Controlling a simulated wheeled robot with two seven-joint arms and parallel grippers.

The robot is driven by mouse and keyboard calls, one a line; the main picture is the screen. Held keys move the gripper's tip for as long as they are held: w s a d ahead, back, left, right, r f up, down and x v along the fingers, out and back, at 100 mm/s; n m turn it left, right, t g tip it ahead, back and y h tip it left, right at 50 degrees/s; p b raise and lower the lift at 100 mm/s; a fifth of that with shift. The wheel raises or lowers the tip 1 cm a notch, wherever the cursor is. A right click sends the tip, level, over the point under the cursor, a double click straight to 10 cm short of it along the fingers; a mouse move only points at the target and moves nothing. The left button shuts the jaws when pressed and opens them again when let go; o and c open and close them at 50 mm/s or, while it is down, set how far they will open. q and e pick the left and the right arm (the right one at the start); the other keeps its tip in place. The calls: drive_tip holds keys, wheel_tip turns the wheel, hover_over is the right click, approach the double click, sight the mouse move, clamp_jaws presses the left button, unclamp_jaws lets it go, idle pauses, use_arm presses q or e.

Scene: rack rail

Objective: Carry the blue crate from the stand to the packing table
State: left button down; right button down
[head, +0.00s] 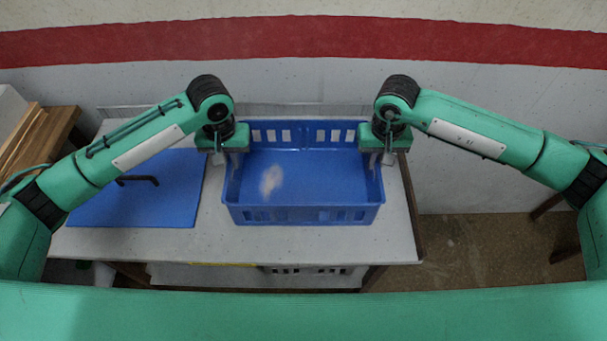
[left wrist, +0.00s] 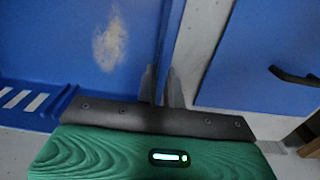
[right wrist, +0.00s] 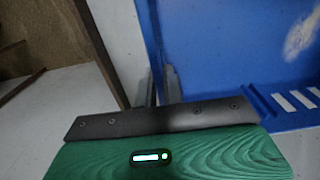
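The blue crate (head: 303,215) is empty and sits upright on the white-topped stand (head: 140,240), with a pale worn patch on its floor. My left gripper (head: 222,155) is at the crate's left side wall. In the left wrist view its fingers (left wrist: 162,88) are close together on either side of that wall (left wrist: 167,50). My right gripper (head: 388,155) is at the right side wall. In the right wrist view its fingers (right wrist: 162,88) likewise close around that wall (right wrist: 157,45). I cannot pick out the packing table.
A flat blue panel with a black handle (head: 140,190) lies left of the crate, close beside it. Wooden boards (head: 38,135) stand at the far left. A wall with a red stripe (head: 300,35) is behind. Bare floor (head: 475,250) shows on the right.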

use_arm(q)
drive_tip(key=shift+r, duration=0.2)
use_arm(e)
drive_tip(key=shift+w+r, duration=0.1)
drive_tip(key=shift+r, duration=0.1)
